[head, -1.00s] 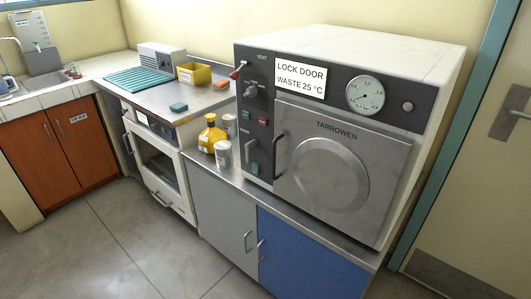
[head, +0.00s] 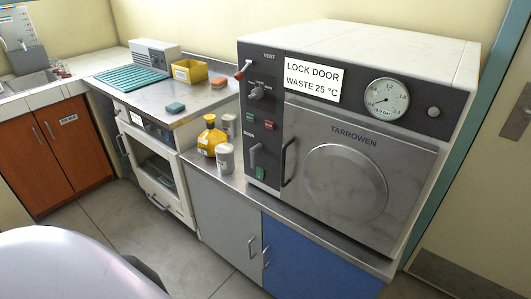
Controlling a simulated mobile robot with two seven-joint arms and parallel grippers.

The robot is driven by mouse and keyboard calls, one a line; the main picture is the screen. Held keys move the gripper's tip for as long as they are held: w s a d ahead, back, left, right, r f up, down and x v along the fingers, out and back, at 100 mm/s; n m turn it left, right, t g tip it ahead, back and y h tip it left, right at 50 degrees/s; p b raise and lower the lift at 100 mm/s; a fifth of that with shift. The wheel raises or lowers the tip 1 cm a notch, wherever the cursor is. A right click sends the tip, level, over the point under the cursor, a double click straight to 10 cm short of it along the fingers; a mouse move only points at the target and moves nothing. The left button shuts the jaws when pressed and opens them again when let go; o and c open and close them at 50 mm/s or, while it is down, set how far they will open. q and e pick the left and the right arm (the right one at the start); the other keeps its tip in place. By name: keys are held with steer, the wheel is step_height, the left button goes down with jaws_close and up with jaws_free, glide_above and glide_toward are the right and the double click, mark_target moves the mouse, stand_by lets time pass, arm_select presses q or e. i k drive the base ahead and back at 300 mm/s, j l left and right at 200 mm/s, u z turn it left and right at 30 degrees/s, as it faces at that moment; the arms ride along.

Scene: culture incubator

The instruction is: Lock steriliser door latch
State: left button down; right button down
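The steriliser (head: 452,90) stands on the right of the counter. Its grey door (head: 400,160), marked TARROWEN, looks closed, with a dark bar handle (head: 287,162) on its left edge. A sign (head: 313,80) reads "LOCK DOOR WASTE 25 °C". On the dark panel left of the door, a grey lever (head: 253,156) sits below a small label, roughly upright, with a green tag (head: 261,174) below it. I cannot tell for sure whether it is locked. Neither gripper is in view. A pale rounded part of my arm shows at the bottom left.
The floor (head: 125,222) ahead is clear.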

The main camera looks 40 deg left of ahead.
mark_target(254, 149)
steer(key=j+z, duration=0.4)
steer(key=j, duration=0.35)
steer(key=j+z, duration=0.1)
steer(key=j, duration=0.6)
steer(key=k+j, duration=0.1)
steer(key=j, duration=0.6)
steer(key=i+z, duration=0.05)
